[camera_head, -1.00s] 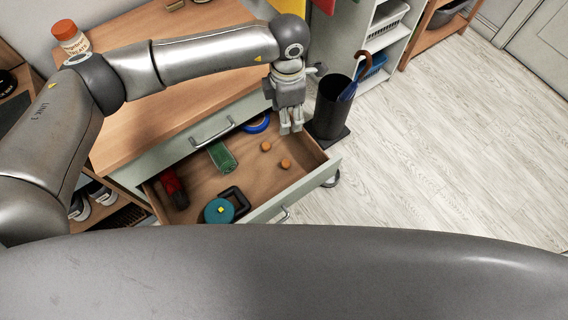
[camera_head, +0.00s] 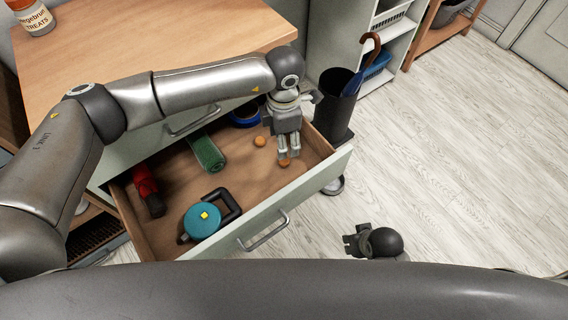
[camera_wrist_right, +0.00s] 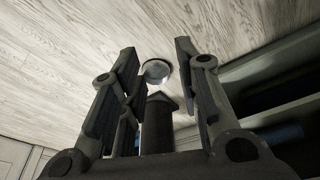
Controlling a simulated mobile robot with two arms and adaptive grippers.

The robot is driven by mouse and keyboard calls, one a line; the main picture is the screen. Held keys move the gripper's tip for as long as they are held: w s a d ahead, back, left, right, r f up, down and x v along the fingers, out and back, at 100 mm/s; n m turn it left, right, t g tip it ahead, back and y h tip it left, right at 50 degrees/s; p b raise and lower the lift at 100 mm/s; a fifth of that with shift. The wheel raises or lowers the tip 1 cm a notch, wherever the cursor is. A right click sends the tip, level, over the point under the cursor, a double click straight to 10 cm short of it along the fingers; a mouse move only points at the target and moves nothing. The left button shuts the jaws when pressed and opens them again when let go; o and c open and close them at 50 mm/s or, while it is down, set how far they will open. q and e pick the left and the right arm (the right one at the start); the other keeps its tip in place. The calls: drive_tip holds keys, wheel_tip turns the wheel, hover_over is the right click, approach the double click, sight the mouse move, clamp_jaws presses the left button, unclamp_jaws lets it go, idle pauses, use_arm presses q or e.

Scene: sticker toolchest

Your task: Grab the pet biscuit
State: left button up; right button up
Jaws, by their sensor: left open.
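My right gripper (camera_head: 352,243) is low over the floor at the right, outside the drawer. In the right wrist view, the right gripper (camera_wrist_right: 156,48) is open, with nothing between its fingers.
The drawer also holds a teal round tool (camera_head: 201,222), a green object (camera_head: 207,152), a red object (camera_head: 147,188) and a blue ring (camera_head: 244,118). A treats jar (camera_head: 36,18) stands on the chest top. A black umbrella bin (camera_head: 333,108) stands right of the drawer.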

use_arm(q)
hover_over(284, 160)
wheel_tip(284, 160, down, 5)
drive_tip(key=f+b, duration=0.1)
drive_tip(key=f, duration=0.3)
drive_tip(key=shift+a+f, duration=0.2)
use_arm(e)
drive_tip(key=r, duration=0.4)
drive_tip(key=shift+w+r, duration=0.1)
drive_tip(key=shift+w, duration=0.2)
use_arm(q)
drive_tip(key=c, duration=0.8)
